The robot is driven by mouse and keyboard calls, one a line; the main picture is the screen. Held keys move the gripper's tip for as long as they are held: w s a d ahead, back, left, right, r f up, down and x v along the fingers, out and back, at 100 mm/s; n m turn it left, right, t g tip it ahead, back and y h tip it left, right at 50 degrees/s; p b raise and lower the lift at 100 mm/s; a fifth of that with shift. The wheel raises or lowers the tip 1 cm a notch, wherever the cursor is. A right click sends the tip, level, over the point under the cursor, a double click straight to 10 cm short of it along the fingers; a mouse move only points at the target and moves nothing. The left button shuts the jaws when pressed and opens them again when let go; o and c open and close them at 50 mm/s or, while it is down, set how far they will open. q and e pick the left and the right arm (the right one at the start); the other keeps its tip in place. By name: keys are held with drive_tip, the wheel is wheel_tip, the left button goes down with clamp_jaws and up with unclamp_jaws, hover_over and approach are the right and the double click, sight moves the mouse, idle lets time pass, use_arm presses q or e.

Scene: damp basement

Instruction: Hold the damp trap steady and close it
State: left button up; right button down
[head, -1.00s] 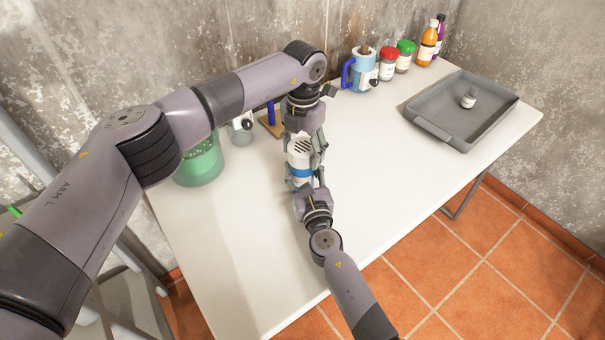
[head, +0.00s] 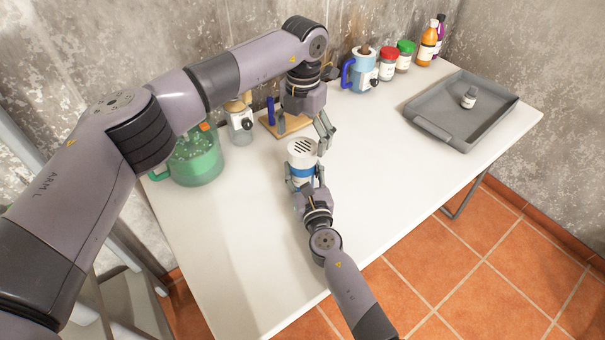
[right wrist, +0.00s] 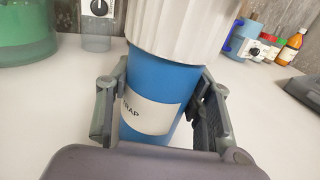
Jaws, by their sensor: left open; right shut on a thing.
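The damp trap (head: 302,171) stands upright on the white table, a blue body with a white slotted lid (head: 302,149) on top. In the right wrist view the blue body (right wrist: 165,85) carries a white label ending in "RAP", and the ribbed white lid (right wrist: 185,28) sits over it. My right gripper (head: 306,182) is shut on the blue body from the near side. In the right wrist view its fingers (right wrist: 160,108) flank the body. My left gripper (head: 325,140) is open and empty, just behind and to the right of the lid, apart from it.
A green jug (head: 194,160) and a small dispenser (head: 240,124) stand at the back left. A wooden board (head: 270,124) lies behind the trap. A blue mug (head: 362,75), jars and bottles line the wall. A grey tray (head: 437,128) holds a small bottle (head: 468,98). The table's front right is clear.

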drive_tip(key=shift+f, duration=0.15)
use_arm(q)
wheel_tip(320, 180, up, 8)
drive_tip(key=shift+f, duration=0.2)
use_arm(e)
drive_tip(key=c, duration=0.7)
unclamp_jaws()
drive_tip(key=v, duration=1.2)
